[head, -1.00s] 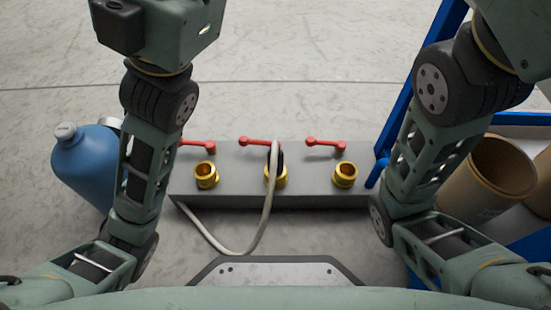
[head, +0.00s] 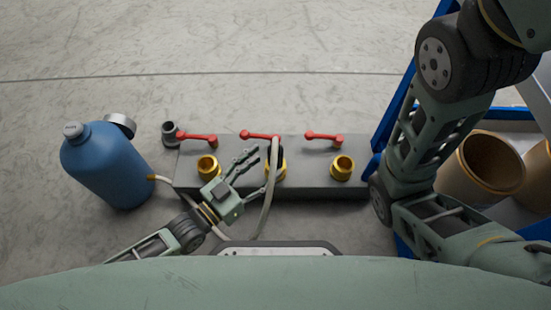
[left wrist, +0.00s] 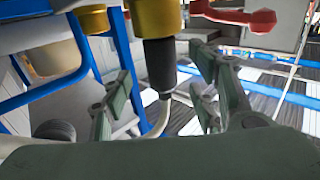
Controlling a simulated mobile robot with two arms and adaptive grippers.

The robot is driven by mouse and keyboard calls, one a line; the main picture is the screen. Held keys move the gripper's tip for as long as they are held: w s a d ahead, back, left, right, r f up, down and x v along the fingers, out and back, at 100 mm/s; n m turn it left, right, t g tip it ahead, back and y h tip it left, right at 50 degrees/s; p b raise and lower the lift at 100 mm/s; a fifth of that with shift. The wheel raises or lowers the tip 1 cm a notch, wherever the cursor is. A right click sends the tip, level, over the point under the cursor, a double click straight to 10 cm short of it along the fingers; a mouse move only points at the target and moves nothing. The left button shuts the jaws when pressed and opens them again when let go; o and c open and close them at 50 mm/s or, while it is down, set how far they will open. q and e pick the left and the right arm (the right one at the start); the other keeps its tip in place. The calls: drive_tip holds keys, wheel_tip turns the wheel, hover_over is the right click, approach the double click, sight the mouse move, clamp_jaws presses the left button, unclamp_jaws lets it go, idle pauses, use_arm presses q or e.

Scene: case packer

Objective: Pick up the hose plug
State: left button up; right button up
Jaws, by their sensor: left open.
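The black hose plug (head: 281,157) sits in the middle brass fitting (head: 283,173) of the grey manifold block, with its pale hose (head: 265,205) looping down towards me. The hose hides part of the plug in the head view. My left gripper (head: 253,159) is open and empty, just left of the plug, its fingers pointing towards it. In the left wrist view the black plug (left wrist: 160,66) shows under a brass fitting (left wrist: 156,18), between the open fingers of my left gripper (left wrist: 165,88) in the picture. I see no contact. My right gripper is out of view.
The grey block (head: 312,180) also carries a left brass fitting (head: 207,166), a right one (head: 342,167) and red levers (head: 323,138). A blue bottle (head: 105,165) stands left. A blue frame with brown cylinders (head: 472,190) is right. Floor behind the block is clear.

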sight(270, 161)
use_arm(q)
drive_tip(key=w+d+b, duration=0.1)
drive_tip(key=b, duration=0.1)
drive_tip(key=w+d+f+b, duration=0.1)
drive_tip(key=w, duration=0.1)
drive_tip(key=shift+d+b, duration=0.35)
drive_tip(key=shift+d, duration=0.05)
drive_tip(key=shift+w+d+r, duration=0.15)
drive_tip(key=shift+w+d, duration=0.2)
drive_tip(key=shift+w, duration=0.1)
drive_tip(key=shift+r, duration=0.1)
drive_tip(key=shift+c, duration=0.5)
clamp_jaws()
